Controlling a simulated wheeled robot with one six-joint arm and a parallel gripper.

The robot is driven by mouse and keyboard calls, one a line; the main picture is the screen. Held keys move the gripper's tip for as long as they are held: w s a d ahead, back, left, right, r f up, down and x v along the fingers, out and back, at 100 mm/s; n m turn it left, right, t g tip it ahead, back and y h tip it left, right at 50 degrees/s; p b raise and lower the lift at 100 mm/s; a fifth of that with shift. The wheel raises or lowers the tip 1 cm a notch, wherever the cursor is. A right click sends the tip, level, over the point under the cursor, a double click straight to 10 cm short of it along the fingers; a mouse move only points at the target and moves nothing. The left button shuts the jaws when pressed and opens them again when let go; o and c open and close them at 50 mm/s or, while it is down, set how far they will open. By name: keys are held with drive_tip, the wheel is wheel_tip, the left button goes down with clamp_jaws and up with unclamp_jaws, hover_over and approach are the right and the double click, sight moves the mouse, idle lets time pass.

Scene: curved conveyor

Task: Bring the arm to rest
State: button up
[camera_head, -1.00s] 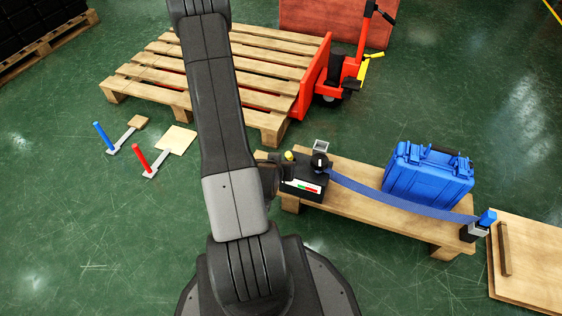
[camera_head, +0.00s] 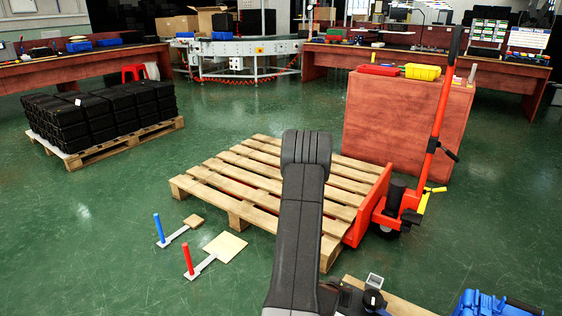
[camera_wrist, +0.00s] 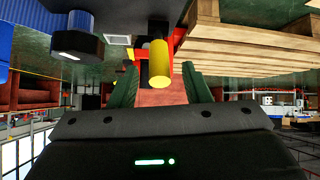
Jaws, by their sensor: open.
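My arm (camera_head: 298,220) rises up the middle of the head view, with its top end in front of the wooden pallet. My gripper is not seen in the head view. In the wrist view, my gripper (camera_wrist: 160,72) shows two dark green fingers spread apart, with nothing held between them. A yellow cylinder (camera_wrist: 158,64) shows between the fingertips; I cannot tell how far off it is.
The wooden pallet (camera_head: 215,190) stands behind my arm, with the red pallet jack (camera_head: 400,205) at its right. The blue case (camera_head: 490,305) is cut off at bottom right.

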drive_tip(key=shift+x, duration=1)
drive_tip(key=shift+r, duration=0.1)
